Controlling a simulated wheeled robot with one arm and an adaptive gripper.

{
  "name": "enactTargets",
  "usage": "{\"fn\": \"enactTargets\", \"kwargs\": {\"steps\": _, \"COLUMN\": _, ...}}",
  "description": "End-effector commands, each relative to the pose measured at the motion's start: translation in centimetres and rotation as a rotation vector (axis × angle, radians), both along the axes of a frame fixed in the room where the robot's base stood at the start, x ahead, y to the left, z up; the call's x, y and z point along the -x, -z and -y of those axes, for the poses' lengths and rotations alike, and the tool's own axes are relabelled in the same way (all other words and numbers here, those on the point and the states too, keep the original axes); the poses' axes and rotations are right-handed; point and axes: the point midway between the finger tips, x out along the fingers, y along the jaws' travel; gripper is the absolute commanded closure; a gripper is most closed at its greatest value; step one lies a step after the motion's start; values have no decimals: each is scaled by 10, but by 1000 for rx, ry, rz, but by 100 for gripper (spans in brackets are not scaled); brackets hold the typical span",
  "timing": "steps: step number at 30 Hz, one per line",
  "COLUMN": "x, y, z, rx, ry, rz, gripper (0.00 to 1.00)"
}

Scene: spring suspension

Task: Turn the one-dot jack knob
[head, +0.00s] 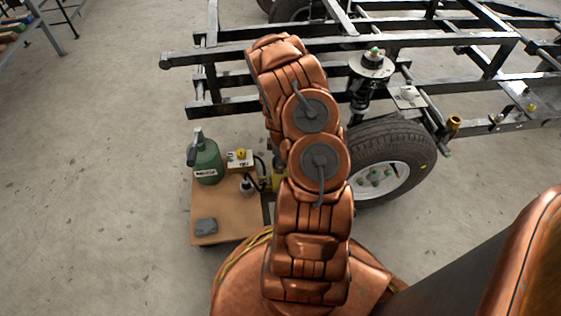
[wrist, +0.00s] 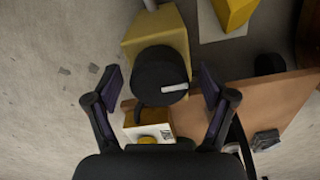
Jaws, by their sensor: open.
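In the wrist view, a round black knob (wrist: 160,72) with a pale pointer mark sits on a yellow jack body (wrist: 166,24). My gripper (wrist: 161,86) is open, with one finger on each side of the knob and visible gaps between. I cannot make out any dots, so I cannot tell whether this is the one-dot knob. In the head view, my arm hides the gripper and most of a yellow jack (head: 279,180) beside the wheel.
A brown worktable (head: 222,206) holds a green bottle (head: 206,163), a white box with a yellow button (head: 240,158) and a grey item (head: 206,226). A tyre (head: 399,137) and vehicle frame (head: 420,40) stand right. In the wrist view, another yellow block (wrist: 233,12) is upper right.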

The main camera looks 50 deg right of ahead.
Motion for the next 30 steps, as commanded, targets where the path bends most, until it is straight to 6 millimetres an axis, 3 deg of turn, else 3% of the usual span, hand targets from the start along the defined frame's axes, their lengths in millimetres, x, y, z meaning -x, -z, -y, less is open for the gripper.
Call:
{"fn": "enactTargets", "kwargs": {"steps": 6, "x": 0, "y": 0, "z": 0, "rx": 0, "ry": 0, "rz": 0, "gripper": 19}}
{"fn": "enactTargets", "kwargs": {"steps": 23, "x": 0, "y": 0, "z": -1, "rx": -2, "ry": -1, "rz": -1, "gripper": 77}}
{"fn": "enactTargets", "kwargs": {"steps": 30, "x": 0, "y": 0, "z": -1, "rx": -2, "ry": 17, "rz": -2, "gripper": 78}}
